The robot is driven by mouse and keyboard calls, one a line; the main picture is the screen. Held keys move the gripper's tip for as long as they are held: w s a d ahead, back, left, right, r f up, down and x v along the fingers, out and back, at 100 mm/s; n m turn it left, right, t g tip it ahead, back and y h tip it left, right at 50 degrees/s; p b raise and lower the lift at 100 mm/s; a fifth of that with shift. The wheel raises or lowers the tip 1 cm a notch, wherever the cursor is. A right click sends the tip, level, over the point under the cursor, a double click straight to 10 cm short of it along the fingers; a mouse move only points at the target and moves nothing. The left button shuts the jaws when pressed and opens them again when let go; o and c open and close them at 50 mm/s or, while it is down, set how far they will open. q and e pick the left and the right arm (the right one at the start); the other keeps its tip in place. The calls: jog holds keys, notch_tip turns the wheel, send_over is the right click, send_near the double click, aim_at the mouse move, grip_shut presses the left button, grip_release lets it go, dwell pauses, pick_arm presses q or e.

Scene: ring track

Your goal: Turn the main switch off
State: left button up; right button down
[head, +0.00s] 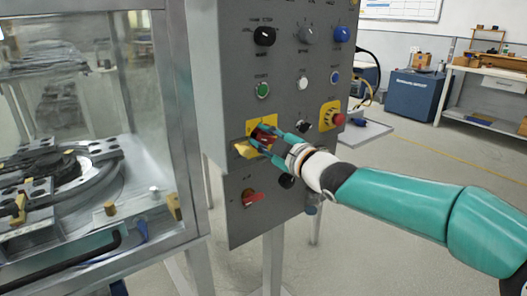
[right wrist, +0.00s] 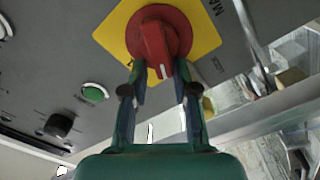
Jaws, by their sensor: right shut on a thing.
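The main switch (right wrist: 156,38) is a red rotary knob on a yellow square plate, with black lettering beside it in the right wrist view. In the head view its red knob (head: 264,131) shows partly behind my fingers on the grey control panel (head: 225,90). My right gripper (head: 263,144) has its fingers on the knob. In the right wrist view the gripper (right wrist: 163,68) has one finger on each side of the knob's handle, which carries a white mark at its lower end. The fingers hide part of the switch. My left gripper is not in view.
Another red handle (head: 252,197) sits below on the panel. A red button on yellow (head: 338,118), a green button (head: 262,90) and several knobs are nearby. A glass-walled machine (head: 90,130) stands at the left. A blue cabinet (head: 414,96) and workbench (head: 490,85) stand behind at the right.

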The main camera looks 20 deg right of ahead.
jog(key=shift+f+n+b, duration=0.3)
jog(key=shift+n+b, duration=0.55)
jog(key=shift+n, duration=0.35)
jog(key=shift+f+n+b, duration=0.35)
jog(key=shift+n+b, duration=0.45)
jog(key=shift+n, duration=0.4)
jog(key=shift+f+n+b, duration=0.3)
jog(key=shift+n+b, duration=0.55)
jog(key=shift+n, duration=0.35)
jog(key=shift+d+r, duration=0.1)
jog(key=shift+r, duration=0.15)
jog(key=c, duration=1.1)
grip_release()
jog(key=shift+f, duration=0.15)
